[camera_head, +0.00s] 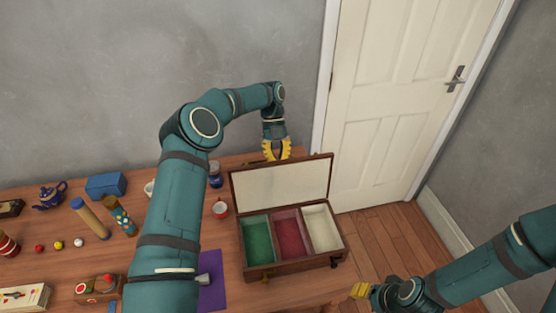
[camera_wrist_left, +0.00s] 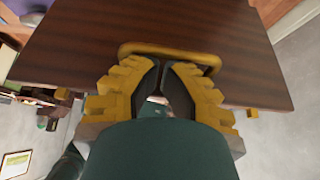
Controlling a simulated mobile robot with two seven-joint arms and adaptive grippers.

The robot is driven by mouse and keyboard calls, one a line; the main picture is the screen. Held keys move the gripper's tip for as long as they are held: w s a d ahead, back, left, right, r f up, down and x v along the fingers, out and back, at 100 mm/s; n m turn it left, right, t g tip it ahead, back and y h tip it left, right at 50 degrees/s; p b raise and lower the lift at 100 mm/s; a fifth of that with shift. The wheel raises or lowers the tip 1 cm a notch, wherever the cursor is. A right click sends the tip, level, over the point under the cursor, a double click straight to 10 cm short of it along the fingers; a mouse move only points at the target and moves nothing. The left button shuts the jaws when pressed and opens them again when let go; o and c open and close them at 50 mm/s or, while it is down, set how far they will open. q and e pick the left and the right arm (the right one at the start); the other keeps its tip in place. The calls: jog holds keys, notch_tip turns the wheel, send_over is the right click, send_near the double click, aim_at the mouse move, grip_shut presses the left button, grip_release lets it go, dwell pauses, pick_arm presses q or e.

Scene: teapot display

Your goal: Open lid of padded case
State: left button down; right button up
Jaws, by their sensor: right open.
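The padded case (camera_head: 256,268) stands on the table with its lid (camera_head: 285,183) raised nearly upright, its pale lining facing the front. Its three compartments show green, red and cream lining. My left gripper (camera_head: 276,153) is behind the lid's top edge. In the left wrist view the lid's brown outer face (camera_wrist_left: 200,25) fills the top, with a brass handle (camera_wrist_left: 165,47) at the fingertips. The left fingertips (camera_wrist_left: 163,70) are close together at the handle; whether they grip it is unclear. My right gripper (camera_head: 361,290) is open, right of the case's front corner.
A purple cloth (camera_head: 212,280) lies at front left. Further left are a blue teapot (camera_head: 50,195), a blue box (camera_head: 106,185) and small items. A door (camera_head: 400,120) is behind.

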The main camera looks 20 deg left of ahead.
dwell(0.4)
pick_arm(q)
jog(key=v, duration=0.7)
jog(key=shift+r, duration=0.15)
jog(key=shift+w+a, duration=0.1)
